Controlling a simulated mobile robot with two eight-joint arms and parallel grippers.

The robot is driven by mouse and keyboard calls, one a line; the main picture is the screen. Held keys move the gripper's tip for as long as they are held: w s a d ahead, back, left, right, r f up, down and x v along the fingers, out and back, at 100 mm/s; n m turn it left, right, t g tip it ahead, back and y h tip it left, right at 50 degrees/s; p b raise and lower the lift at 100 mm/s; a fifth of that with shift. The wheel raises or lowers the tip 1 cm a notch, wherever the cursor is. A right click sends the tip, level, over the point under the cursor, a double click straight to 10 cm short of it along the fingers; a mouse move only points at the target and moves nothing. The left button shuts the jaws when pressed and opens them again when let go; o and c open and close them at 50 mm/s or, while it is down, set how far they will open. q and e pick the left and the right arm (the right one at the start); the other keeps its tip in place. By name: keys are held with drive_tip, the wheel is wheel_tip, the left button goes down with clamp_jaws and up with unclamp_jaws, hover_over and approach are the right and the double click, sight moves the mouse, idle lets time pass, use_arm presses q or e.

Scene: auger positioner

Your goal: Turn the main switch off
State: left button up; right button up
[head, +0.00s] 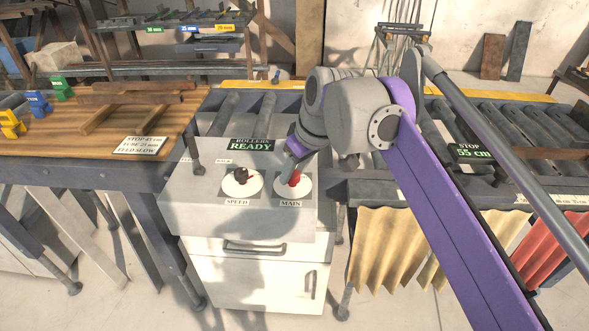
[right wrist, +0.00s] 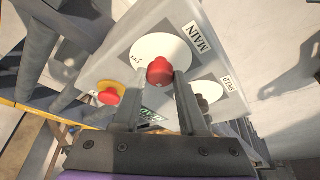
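The main switch is a red knob (head: 294,179) on a white round dial marked MAIN, on top of the grey control box (head: 190,205). It also shows in the right wrist view as a red knob (right wrist: 160,70). My right gripper (head: 291,166) reaches down over it from behind. In the right wrist view its fingers (right wrist: 160,80) are apart, with the knob between or just beyond their tips. I cannot tell whether they touch it. The sign reads ROLLERS READY (head: 252,145). My left gripper is not in view.
A dark SPEED knob (head: 241,176) sits left of the main switch. A red button on a yellow base (right wrist: 110,94) shows in the right wrist view. A wooden table (head: 60,145) stands at left, and a roller conveyor (head: 500,125) with a STOP 55 cm sign at right.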

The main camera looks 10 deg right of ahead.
clamp_jaws()
